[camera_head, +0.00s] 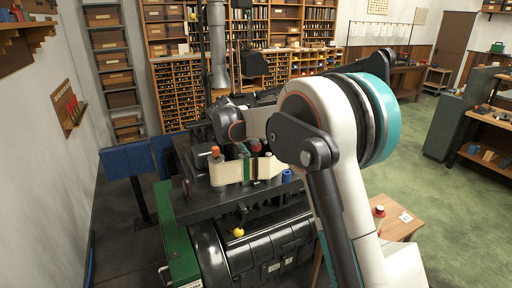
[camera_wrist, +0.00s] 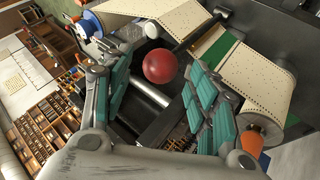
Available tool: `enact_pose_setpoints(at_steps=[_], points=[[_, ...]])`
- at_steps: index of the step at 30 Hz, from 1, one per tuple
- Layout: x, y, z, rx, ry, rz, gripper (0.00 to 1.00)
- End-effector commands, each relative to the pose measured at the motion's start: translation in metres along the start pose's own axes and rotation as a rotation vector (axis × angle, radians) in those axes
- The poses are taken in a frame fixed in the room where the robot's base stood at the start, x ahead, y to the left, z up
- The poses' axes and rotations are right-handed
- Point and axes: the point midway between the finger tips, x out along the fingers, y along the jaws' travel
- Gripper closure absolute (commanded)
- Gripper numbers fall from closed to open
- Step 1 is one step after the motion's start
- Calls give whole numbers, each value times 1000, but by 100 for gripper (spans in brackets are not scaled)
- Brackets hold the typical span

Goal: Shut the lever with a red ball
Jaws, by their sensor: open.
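In the wrist view a glossy red ball (camera_wrist: 160,66) shows between the two teal-padded fingers of my gripper (camera_wrist: 150,70). The fingers are spread apart, with a clear gap on both sides of the ball in the picture. Whether the ball lies level with the fingertips or beyond them is hard to tell. The lever's shaft is not clearly visible. In the head view my arm covers much of the work spot, and a small red spot (camera_head: 255,146) shows on the machine near the paper strip.
The dark machine (camera_head: 285,243) carries a cream paper strip (camera_head: 227,172) with a green band, an orange knob (camera_head: 215,151) and a blue spool end (camera_head: 287,176). In the wrist view, paper rolls and an orange knob (camera_wrist: 248,143) lie close beside the right finger. A wooden table (camera_head: 402,222) stands right.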

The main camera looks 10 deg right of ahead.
Motion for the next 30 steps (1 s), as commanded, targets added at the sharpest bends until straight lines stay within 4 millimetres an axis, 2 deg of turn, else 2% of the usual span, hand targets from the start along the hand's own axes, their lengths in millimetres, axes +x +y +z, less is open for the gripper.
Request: enact_pose_setpoints(at_steps=[1,6,12,17,26,30], points=[[-12,0,0,-1,1,-1,46],[-45,1,0,-1,0,1,46],[-71,2,0,0,0,2,46],[-78,2,0,1,-1,2,46],[-79,2,1,2,-1,2,46],[-85,8,12,10,-2,-14,46]])
